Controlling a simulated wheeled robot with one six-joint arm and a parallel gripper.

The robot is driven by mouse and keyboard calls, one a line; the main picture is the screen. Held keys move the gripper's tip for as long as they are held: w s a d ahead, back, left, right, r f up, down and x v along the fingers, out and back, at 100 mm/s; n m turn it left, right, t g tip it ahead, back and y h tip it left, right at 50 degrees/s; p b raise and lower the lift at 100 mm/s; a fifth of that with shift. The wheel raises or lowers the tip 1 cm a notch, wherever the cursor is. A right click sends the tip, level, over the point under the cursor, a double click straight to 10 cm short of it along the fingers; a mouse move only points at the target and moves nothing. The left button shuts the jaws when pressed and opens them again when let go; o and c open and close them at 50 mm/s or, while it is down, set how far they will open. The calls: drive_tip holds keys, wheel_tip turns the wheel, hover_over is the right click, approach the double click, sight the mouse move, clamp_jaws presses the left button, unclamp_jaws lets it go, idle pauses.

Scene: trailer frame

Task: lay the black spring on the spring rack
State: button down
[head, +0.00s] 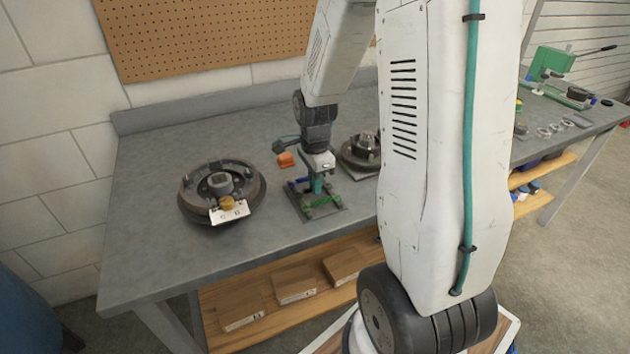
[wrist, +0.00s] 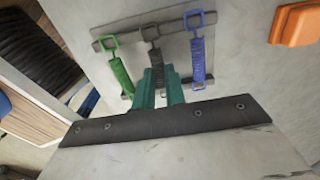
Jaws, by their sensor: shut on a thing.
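The spring rack shows in the wrist view as a dark frame with a far bar (wrist: 180,25); in the head view it is a dark flat frame (head: 337,212) on the bench. A green spring (wrist: 121,76) lies on its left side and a blue spring (wrist: 198,62) on its right. My gripper (wrist: 161,84), with teal fingers, is shut on the black spring (wrist: 157,66) between those two. The black spring's far end reaches the far bar; I cannot tell whether it rests on the rack. My gripper also shows over the rack in the head view (head: 318,187).
A brake drum assembly (head: 250,195) with a white tag stands left of the rack, and another hub (head: 360,150) stands to the right behind it. An orange block (head: 286,160) lies close to the rack, also in the wrist view (wrist: 297,24). The bench's front left is clear.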

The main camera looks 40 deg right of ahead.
drive_tip(key=c, duration=1.4)
unclamp_jaws()
drive_tip(key=c, duration=0.3)
drive_tip(key=shift+r, duration=0.1)
drive_tip(key=shift+r, duration=3.4)
